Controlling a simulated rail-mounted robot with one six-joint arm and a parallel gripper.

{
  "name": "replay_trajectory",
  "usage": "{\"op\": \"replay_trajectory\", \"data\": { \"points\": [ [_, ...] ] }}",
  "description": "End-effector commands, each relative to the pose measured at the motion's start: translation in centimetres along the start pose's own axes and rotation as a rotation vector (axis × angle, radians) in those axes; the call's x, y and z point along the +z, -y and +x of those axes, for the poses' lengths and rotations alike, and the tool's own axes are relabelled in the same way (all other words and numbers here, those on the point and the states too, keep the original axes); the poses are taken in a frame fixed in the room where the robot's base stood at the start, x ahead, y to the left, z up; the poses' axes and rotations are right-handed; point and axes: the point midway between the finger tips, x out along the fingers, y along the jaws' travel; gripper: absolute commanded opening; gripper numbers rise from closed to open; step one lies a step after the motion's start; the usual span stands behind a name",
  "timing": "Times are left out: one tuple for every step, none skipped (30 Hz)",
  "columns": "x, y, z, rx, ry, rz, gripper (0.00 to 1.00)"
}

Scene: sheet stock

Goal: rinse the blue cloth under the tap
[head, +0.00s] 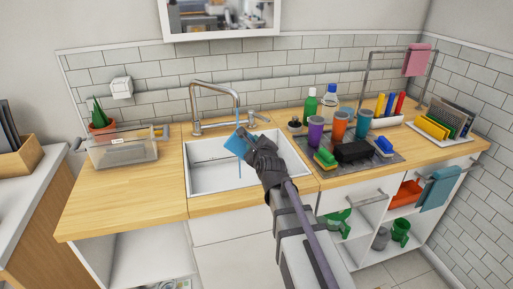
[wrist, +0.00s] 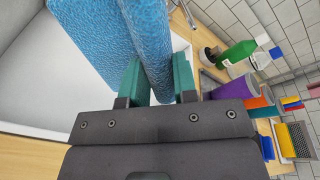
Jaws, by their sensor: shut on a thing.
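The blue cloth (head: 238,145) is over the white sink basin (head: 205,176) in the head view. My gripper (head: 248,137) is shut on it and holds it above the basin floor. The curved metal tap (head: 208,86) arches over the sink. A thin blue stream (head: 238,112) runs from its spout down to the cloth, and some blue shows below the cloth. In the wrist view the cloth (wrist: 108,35) has a rough, textured surface and is pinched between my gripper's green fingertips (wrist: 158,82). The tap's spout end is not clear in the wrist view.
A rack with yellow and green boards (head: 437,125) stands farther right. A clear bin (head: 124,150) and a potted cactus (head: 101,121) are on the left. The front left counter is clear.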

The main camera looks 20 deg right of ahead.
Motion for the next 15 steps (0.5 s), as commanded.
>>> {"op": "replay_trajectory", "data": {
  "points": [
    [0.1, 0.1, 0.8, 0.0, 0.0, 0.0, 0.0],
    [0.1, 0.1, 1.2, 0.0, 0.0, 0.0, 0.0],
    [0.2, 0.2, 1.7, 0.0, 0.0, 0.0, 0.0],
    [0.2, 0.3, 2.1, 0.0, 0.0, 0.0, 0.0],
    [0.3, 0.3, 2.5, 0.0, 0.0, -0.001, 0.0],
    [0.4, 0.4, 3.0, 0.0, 0.0, -0.001, 0.0],
    [0.4, 0.4, 3.4, 0.0, 0.0, -0.001, 0.0],
    [0.5, 0.5, 3.8, 0.0, 0.0, -0.001, 0.0],
    [0.5, 0.5, 4.3, 0.0, 0.0, -0.001, 0.0],
    [0.6, 0.6, 4.7, 0.0, 0.0, -0.001, 0.0],
    [0.6, 0.6, 5.1, 0.0, 0.0, -0.001, 0.0],
    [0.7, 0.7, 5.6, 0.0, 0.0, -0.001, 0.0],
    [0.7, 0.7, 6.0, 0.0, 0.0, -0.001, 0.0],
    [0.7, 0.8, 6.4, 0.0, 0.0, 0.0, 0.0],
    [0.8, 0.9, 6.9, 0.0, 0.0, 0.0, 0.0]
  ]
}}
